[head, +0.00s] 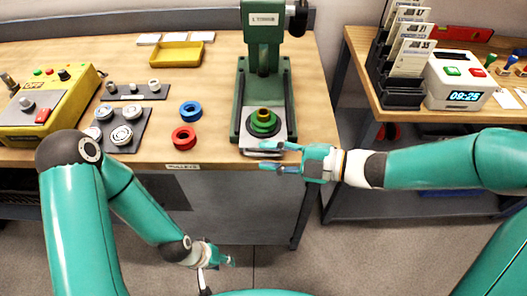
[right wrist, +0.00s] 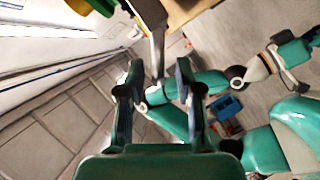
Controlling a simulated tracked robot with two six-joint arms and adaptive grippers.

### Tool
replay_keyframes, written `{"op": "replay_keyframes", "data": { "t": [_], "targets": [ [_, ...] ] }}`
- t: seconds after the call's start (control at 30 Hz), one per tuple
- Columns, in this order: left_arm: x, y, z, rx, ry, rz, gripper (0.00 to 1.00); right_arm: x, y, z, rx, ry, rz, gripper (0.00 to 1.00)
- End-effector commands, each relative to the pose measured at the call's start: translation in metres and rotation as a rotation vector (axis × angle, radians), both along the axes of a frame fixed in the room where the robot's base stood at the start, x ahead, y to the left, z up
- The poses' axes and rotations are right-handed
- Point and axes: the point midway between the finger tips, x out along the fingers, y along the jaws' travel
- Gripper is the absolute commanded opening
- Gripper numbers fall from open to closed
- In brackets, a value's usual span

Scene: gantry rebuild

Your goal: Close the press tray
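The green press (head: 262,32) stands at the table's right side. My right gripper (head: 264,156) is at the tray's front edge, fingers apart and pointing left. In the right wrist view, a grey metal bar (right wrist: 158,55) shows between the spread fingertips of that gripper (right wrist: 160,75); contact cannot be told. My left gripper (head: 217,273) hangs low in front of the table, fingers apart and empty.
A blue ring (head: 190,111) and a red ring (head: 184,138) lie left of the press. A yellow control box (head: 45,112), a yellow tray (head: 175,55) and plates with metal parts are further left.

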Motion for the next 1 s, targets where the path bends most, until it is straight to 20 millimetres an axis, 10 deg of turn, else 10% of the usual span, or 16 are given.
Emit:
{"op": "replay_keyframes", "data": {
  "t": [0.5, 0.73, 1.0],
  "targets": [
    [0.000, 0.000, 0.001, 0.000, 0.000, 0.000, 0.40, 0.007, 0.019, -0.004, 0.000, 0.000, 0.000, 0.35],
    [0.000, 0.000, 0.001, 0.000, 0.000, 0.000, 0.40, 0.007, 0.019, -0.004, 0.001, 0.000, 0.001, 0.00],
    [0.000, 0.000, 0.001, 0.000, 0.000, 0.000, 0.40, 0.006, 0.019, -0.005, 0.000, 0.000, 0.001, 0.00]
  ]
}}
